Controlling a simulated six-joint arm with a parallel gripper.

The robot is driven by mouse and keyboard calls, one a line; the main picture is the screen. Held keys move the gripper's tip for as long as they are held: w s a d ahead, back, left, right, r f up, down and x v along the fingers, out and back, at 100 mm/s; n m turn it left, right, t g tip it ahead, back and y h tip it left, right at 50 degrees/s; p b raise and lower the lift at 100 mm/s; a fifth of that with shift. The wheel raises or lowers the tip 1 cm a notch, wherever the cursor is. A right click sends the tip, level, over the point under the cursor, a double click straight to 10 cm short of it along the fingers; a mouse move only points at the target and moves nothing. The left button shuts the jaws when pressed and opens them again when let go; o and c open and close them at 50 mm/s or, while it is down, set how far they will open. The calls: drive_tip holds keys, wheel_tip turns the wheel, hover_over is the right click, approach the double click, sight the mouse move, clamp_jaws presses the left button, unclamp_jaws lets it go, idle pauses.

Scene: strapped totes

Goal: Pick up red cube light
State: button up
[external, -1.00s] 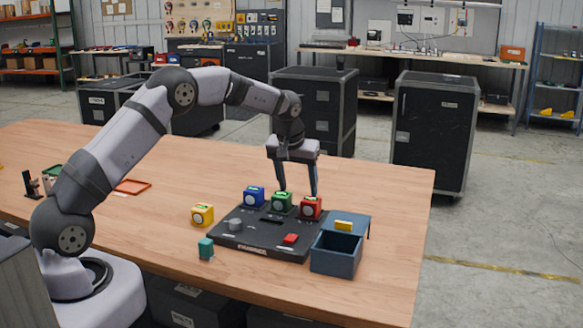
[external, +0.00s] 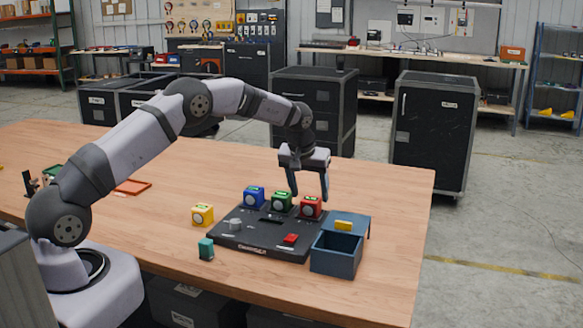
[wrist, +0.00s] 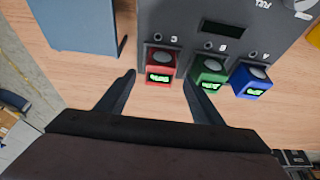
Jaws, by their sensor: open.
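The red cube light (external: 311,207) sits at the right end of a row on the back edge of the dark panel (external: 240,241). In the wrist view the red cube (wrist: 160,68) shows a lit green display and lies between and just beyond my fingertips. My gripper (external: 309,198) is open, with its fingers pointing down around the red cube's place; in the wrist view the gripper (wrist: 159,76) straddles it without visible contact. The green cube (external: 282,202) stands close beside it, near my right finger in the wrist view, and the blue cube (external: 254,197) is beyond the green one.
A yellow cube (external: 203,215) and a teal block (external: 206,249) are left of the panel. The wooden table (external: 390,210) is clear behind and to the right.

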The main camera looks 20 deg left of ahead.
sight(311, 199)
drive_tip(key=shift+p+x, duration=1.1)
drive_tip(key=shift+x, duration=1.1)
drive_tip(key=c, duration=1.3)
